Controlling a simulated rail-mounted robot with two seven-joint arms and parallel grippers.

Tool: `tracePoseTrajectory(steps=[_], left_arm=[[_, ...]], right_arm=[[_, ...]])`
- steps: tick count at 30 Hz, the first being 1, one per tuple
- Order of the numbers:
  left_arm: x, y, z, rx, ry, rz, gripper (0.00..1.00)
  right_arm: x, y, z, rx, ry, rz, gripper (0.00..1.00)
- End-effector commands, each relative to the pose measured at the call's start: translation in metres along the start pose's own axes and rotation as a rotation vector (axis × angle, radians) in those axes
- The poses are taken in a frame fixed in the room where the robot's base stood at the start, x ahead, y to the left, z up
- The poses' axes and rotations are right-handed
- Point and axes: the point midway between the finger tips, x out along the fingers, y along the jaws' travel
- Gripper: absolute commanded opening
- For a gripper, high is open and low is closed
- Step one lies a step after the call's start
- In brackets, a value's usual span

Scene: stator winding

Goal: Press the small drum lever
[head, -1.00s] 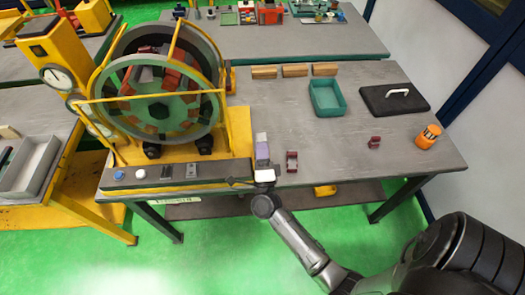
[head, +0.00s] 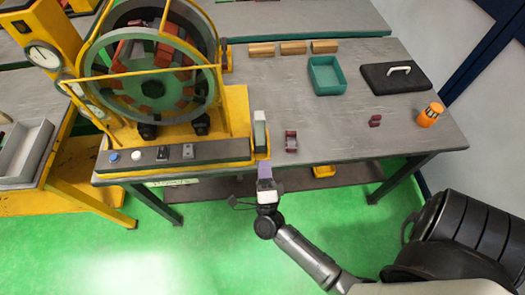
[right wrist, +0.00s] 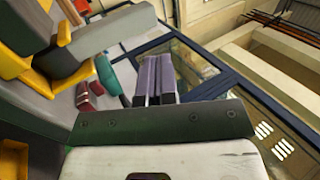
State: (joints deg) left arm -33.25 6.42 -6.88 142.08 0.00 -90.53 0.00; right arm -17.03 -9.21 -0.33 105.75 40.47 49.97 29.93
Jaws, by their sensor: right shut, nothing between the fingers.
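The large green-rimmed drum (head: 150,68) stands in a yellow frame at the left of the table. A small upright part with a pale top and dark side (head: 260,132), possibly the small drum lever, stands at the right end of the yellow base. My right gripper (head: 266,172) is just in front of the table's front edge, below that part in the picture and apart from it. Its purple fingers are shut and empty, and they show side by side in the right wrist view (right wrist: 156,72). My left gripper is not in view.
A control strip with buttons and switches (head: 175,158) runs along the base's front. A dark red part (head: 291,141) lies just right of the upright part. A teal tray (head: 327,76), a black plate (head: 396,77) and an orange holder (head: 430,115) stand further right. The middle right tabletop is mostly clear.

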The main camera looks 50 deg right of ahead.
Motion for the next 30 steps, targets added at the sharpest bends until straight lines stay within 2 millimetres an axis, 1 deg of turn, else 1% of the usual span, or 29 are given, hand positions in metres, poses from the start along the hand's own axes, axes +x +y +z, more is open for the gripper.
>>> tracePoseTrajectory(steps=[1,3,9,30], left_arm=[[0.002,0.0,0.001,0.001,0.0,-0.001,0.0],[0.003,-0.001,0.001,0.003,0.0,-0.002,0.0],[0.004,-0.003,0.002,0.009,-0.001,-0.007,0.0],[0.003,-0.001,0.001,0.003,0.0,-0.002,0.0]], right_arm=[[-0.007,0.001,0.0,0.0,-0.001,0.002,0.0],[-0.013,0.001,0.0,0.0,0.0,0.001,0.0],[-0.022,0.0,0.0,0.001,0.0,0.001,0.0],[-0.023,0.0,0.0,-0.012,0.0,0.0,0.0]])
